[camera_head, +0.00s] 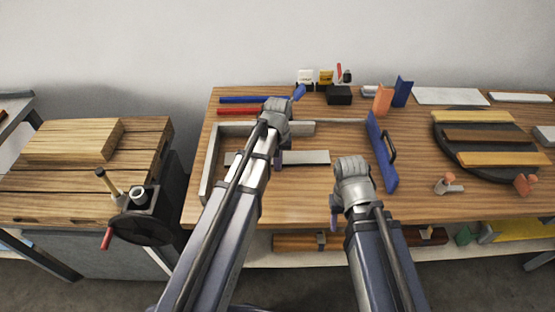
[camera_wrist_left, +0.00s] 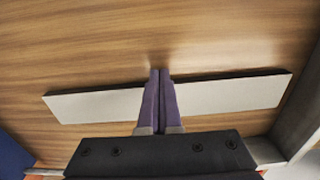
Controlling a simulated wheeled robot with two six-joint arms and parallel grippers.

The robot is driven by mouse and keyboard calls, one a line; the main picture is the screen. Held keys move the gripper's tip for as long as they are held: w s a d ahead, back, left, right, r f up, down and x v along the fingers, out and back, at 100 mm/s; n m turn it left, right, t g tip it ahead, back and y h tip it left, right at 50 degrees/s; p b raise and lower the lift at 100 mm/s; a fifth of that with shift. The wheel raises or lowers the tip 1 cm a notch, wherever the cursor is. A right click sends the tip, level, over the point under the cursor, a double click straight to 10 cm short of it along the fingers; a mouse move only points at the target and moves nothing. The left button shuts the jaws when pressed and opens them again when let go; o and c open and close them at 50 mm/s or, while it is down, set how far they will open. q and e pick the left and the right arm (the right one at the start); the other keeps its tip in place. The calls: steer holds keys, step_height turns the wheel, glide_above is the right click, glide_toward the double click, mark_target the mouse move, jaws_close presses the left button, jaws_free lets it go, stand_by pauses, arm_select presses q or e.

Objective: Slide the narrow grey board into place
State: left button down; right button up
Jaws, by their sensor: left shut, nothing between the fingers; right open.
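The narrow grey board (camera_head: 312,157) lies flat on the wooden bench inside a grey frame (camera_head: 208,165), partly hidden behind my left arm. In the left wrist view the board (camera_wrist_left: 235,93) runs across the picture on both sides of the fingers. My left gripper (camera_head: 278,158) is shut and empty at the board's middle; its purple fingertips also show in the left wrist view (camera_wrist_left: 160,72), overlapping the board's long edge. I cannot tell whether they touch it. My right gripper (camera_head: 335,217) is open and empty near the bench's front, right of the board.
A blue piece with a dark handle (camera_head: 382,155) stands at the frame's right side. Blue and red bars (camera_head: 240,111) lie behind the frame. A dark round tray (camera_head: 485,165) with several wooden strips is at the right. A vise (camera_head: 142,205) stands on the left bench.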

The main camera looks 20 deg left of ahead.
arm_select(q)
steer(key=shift+w+a, duration=0.4)
steer(key=shift+w, duration=1.05)
steer(key=shift+w+a, duration=0.45)
steer(key=shift+w, duration=1)
steer(key=shift+w+a, duration=0.4)
steer(key=shift+w, duration=1.05)
steer(key=shift+s, duration=0.15)
steer(key=shift+s+d, duration=0.3)
steer(key=shift+s, duration=0.55)
steer(key=shift+r, duration=0.1)
step_height(320, 180, up, 6)
steer(key=p, duration=0.6)
